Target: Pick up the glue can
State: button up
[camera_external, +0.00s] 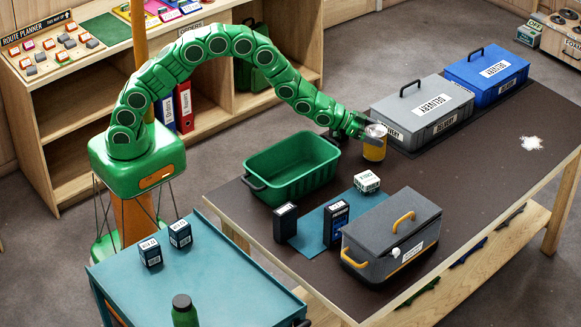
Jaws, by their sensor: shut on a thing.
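The glue can (374,150) is most likely the yellow can with a silver lid near the middle of the dark table; its label is too small to read. My gripper (364,133) is at the end of the green arm, reaching in from the left, and is shut on this can near its top. The can looks upright. I cannot tell whether its bottom touches the table or is just above it. The fingers are partly hidden by the can and the wrist.
An open green bin (291,168) stands left of the can. A grey box (422,108) and a blue box (486,72) stand behind it. Small boxes lie around a teal mat (310,238), beside a dark grey case (391,238). White powder (531,143) marks the right side.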

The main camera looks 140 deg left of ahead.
jog(key=s+d+r, duration=0.9)
jog(key=d+r, duration=0.1)
jog(key=r, duration=0.1)
jog(key=shift+s+d+r, duration=0.15)
jog(key=shift+d+r, duration=0.05)
dwell(0.4)
